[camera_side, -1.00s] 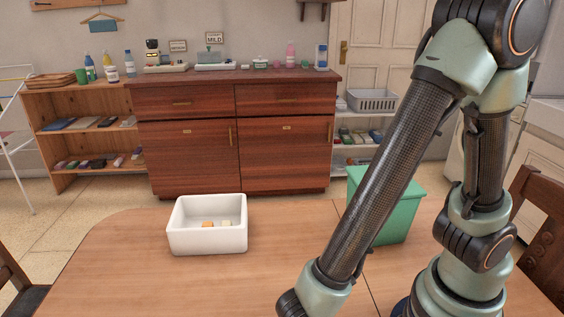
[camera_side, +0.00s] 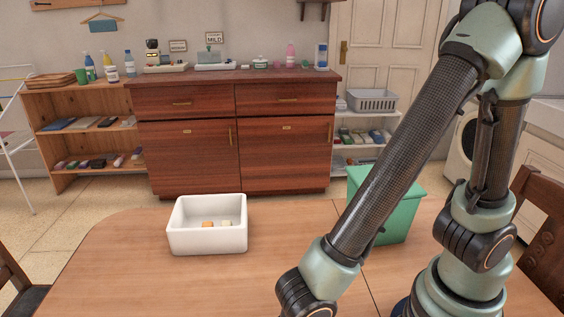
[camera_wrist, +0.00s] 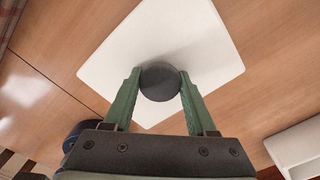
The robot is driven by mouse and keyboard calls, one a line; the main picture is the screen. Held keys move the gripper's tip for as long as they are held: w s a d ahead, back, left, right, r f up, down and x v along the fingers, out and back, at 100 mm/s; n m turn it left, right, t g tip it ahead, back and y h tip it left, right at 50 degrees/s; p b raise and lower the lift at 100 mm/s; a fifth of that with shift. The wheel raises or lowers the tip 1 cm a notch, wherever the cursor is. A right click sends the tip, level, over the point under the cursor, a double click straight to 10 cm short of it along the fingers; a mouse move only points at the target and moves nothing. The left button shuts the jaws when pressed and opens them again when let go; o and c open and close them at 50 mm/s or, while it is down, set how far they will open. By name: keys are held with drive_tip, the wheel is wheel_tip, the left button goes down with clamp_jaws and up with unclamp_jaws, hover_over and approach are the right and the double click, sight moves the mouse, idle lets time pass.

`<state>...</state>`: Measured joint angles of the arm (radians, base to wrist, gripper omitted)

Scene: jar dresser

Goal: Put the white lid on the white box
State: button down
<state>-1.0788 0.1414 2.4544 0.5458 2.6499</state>
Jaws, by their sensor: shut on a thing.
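The white box (camera_side: 207,240) stands open on the table, left of centre in the side view, with an orange and a cream piece inside. Part of a white box-like thing (camera_wrist: 298,150) shows at the lower right of the wrist view; it looks like the same box. The white lid (camera_wrist: 205,35) is a flat square plate with a dark round knob (camera_wrist: 160,82). My gripper (camera_wrist: 158,85) is shut on the knob, one finger on each side. The lid and my fingers are below the frame in the side view. I cannot tell the lid's height above the table.
A green lidded bin (camera_side: 397,215) stands at the right behind my arm. The wooden table (camera_side: 130,275) is clear around the white box. A chair (camera_side: 540,225) is at the right edge. A dresser (camera_side: 235,135) stands behind the table.

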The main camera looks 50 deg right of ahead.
wheel_tip(320, 180, up, 16)
drive_tip(key=w+d+f+n, duration=0.1)
drive_tip(key=w+d+n, duration=0.8)
drive_tip(key=w, duration=0.5)
drive_tip(key=w+d+f+n, duration=0.1)
drive_tip(key=w+d+n, duration=0.2)
drive_tip(key=d+n, duration=0.35)
drive_tip(key=w+d+f+n, duration=0.1)
drive_tip(key=w+d+n, duration=0.2)
drive_tip(key=d, duration=0.6)
drive_tip(key=w+a+f+n, duration=0.1)
drive_tip(key=w+a+n, duration=0.2)
drive_tip(key=w+n, duration=0.7)
drive_tip(key=w+a+f+n, duration=0.1)
drive_tip(key=w+a+n, duration=0.2)
drive_tip(key=w+n, duration=0.75)
drive_tip(key=shift+w+d+f+m, duration=0.1)
drive_tip(key=shift+w+f+m, duration=0.35)
drive_tip(key=shift+f, duration=0.75)
drive_tip(key=shift+w+a+f+m, duration=0.1)
drive_tip(key=shift+w+f+m, duration=0.35)
drive_tip(key=shift+f, duration=0.7)
drive_tip(key=shift+w+d+f+m, duration=0.15)
drive_tip(key=shift+f+m, duration=0.45)
drive_tip(key=shift+f, duration=0.6)
